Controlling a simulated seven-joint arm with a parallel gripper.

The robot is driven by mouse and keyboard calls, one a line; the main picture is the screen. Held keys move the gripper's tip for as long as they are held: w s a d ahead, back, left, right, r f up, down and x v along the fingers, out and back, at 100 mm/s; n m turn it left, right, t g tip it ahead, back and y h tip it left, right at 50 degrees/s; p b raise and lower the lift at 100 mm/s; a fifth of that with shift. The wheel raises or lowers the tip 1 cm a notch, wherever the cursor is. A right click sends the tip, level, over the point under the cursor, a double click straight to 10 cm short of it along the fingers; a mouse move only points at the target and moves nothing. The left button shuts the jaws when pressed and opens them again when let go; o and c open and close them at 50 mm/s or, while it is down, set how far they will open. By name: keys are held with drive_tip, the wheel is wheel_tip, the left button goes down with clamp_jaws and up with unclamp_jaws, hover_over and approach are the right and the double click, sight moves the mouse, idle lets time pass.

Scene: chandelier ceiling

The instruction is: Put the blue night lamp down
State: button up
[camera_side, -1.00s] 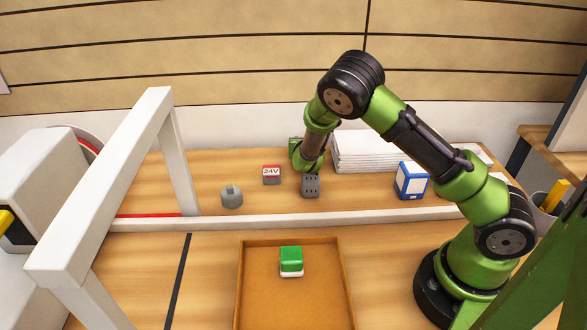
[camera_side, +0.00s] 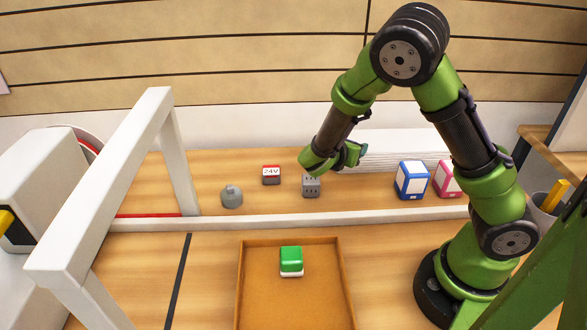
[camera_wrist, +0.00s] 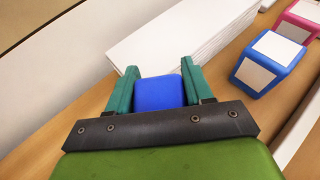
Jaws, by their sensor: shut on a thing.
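The blue night lamp (camera_wrist: 160,94) is between the two teal fingers of my gripper (camera_wrist: 158,76) in the wrist view. It shows as a rounded blue block, and its lower part is hidden by my gripper. My gripper (camera_side: 358,154) is shut on it. In the side view the gripper is over the back strip of the table, in front of the white stack, and the lamp cannot be made out there. A similar green block with a white base (camera_side: 291,261) sits in the brown tray (camera_side: 343,275).
Along the back strip stand a grey weight (camera_side: 232,197), a 24V block (camera_side: 271,175), a grey socket block (camera_side: 311,186), a blue-and-white box (camera_side: 411,180) and a pink-and-white box (camera_side: 447,179). A white stack (camera_wrist: 180,35) lies behind. A white rail (camera_side: 230,221) crosses in front.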

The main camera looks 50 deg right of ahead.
sight(360, 188)
drive_tip(key=s+f+m+g, duration=0.1)
drive_tip(key=s, duration=0.1)
drive_tip(key=s+f+g, duration=0.1)
drive_tip(key=s+f, duration=0.1)
drive_tip(key=shift+s+d+f+m, duration=0.2)
drive_tip(key=shift+f+m, duration=0.1)
drive_tip(key=shift+m, duration=0.1)
drive_tip(key=shift+f, duration=2.15)
drive_tip(key=shift+f, duration=0.15)
drive_tip(key=o, duration=1)
drive_tip(key=shift+o, duration=0.2)
